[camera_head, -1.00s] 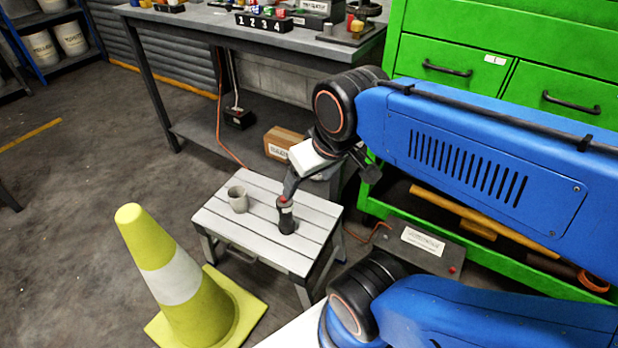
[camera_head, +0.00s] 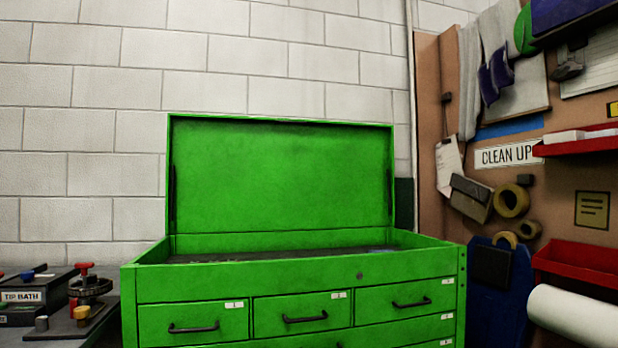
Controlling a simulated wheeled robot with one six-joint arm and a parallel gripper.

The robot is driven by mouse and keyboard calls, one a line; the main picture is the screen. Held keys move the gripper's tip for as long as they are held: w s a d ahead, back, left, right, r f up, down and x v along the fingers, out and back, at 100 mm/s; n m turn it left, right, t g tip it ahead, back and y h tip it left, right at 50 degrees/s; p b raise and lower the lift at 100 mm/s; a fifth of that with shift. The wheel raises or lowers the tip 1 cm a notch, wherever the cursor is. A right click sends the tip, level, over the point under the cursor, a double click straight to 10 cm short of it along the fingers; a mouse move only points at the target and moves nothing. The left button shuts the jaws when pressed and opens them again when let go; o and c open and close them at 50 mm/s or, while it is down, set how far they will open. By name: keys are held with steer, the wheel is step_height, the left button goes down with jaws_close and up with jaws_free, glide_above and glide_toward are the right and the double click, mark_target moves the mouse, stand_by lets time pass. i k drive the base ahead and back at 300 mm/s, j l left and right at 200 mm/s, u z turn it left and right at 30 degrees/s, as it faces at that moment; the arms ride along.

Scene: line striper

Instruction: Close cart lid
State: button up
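The green tool cart (camera_head: 300,275) stands in front of me in the head view. Its lid (camera_head: 282,178) is open and stands upright at the back of the cart, against the wall side. A thin dark strut shows at each side of the lid. The shallow top tray (camera_head: 290,256) is uncovered, and its contents are mostly hidden behind the front rim. Drawers with black handles (camera_head: 305,318) below it are shut. My gripper and arm do not show in this view now.
A workbench (camera_head: 60,335) at the left holds a tip bath box (camera_head: 30,298) and small tools. At the right are a clean-up board (camera_head: 507,155) with hanging tools, red trays (camera_head: 580,262) and a white roll (camera_head: 575,318). A block wall (camera_head: 110,120) stands behind.

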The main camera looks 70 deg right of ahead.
mark_target(225, 173)
steer(key=j+z, duration=0.1)
steer(key=z, duration=0.3)
steer(key=k+z, duration=0.1)
steer(key=z, duration=0.3)
steer(key=j+z, duration=0.1)
steer(key=z, duration=0.3)
steer(key=l+z, duration=0.1)
steer(key=z, duration=0.25)
steer(key=l+z, duration=0.1)
steer(key=z, duration=0.2)
steer(key=l+u, duration=0.2)
steer(key=l, duration=0.45)
steer(key=k, duration=0.05)
